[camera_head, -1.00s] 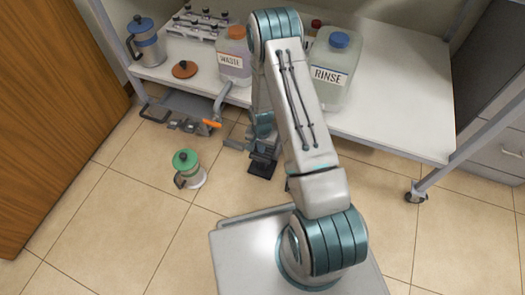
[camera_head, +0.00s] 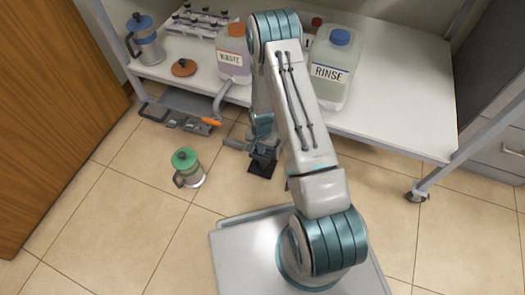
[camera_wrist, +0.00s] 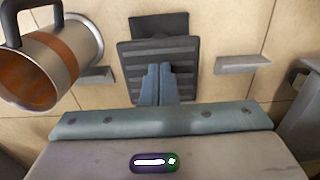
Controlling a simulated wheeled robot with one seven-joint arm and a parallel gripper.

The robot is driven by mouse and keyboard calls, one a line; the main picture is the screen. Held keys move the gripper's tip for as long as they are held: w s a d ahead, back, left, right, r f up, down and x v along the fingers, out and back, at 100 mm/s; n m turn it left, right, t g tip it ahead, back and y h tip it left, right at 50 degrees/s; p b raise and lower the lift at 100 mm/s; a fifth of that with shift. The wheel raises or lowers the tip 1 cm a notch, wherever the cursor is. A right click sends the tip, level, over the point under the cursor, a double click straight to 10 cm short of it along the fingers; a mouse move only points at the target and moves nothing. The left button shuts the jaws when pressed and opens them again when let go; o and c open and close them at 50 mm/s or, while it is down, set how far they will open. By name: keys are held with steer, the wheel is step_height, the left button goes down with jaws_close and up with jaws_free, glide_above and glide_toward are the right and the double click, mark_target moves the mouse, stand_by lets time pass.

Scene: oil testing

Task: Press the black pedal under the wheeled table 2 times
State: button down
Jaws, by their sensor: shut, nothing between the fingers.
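The black pedal (camera_wrist: 160,75) has a ribbed top and fills the upper middle of the wrist view, with a dark hinge part behind it. In the head view the pedal (camera_head: 261,167) lies on the floor below the front edge of the white wheeled table (camera_head: 400,132), partly covered by my arm. My gripper (camera_wrist: 157,68) is shut and empty, its fingertips over the middle of the pedal. I cannot tell whether the tips touch it.
A green-lidded pot (camera_head: 188,168) stands on the floor left of the pedal. A metal cylinder with a dark handle (camera_wrist: 60,60) is at the left in the wrist view. The waste jug (camera_head: 233,55) and rinse jug (camera_head: 334,70) stand on the table. Floor at front left is clear.

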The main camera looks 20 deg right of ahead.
steer(key=shift+f+b, duration=0.7)
steer(key=shift+f, duration=0.55)
steer(key=shift+r, duration=0.1)
steer(key=shift+r+p, duration=1)
steer(key=shift+r, duration=0.35)
steer(key=shift+f, duration=0.1)
steer(key=shift+f+b, duration=0.85)
steer(key=shift+f, duration=0.4)
steer(key=shift+r+p, duration=0.9)
steer(key=shift+r, duration=0.45)
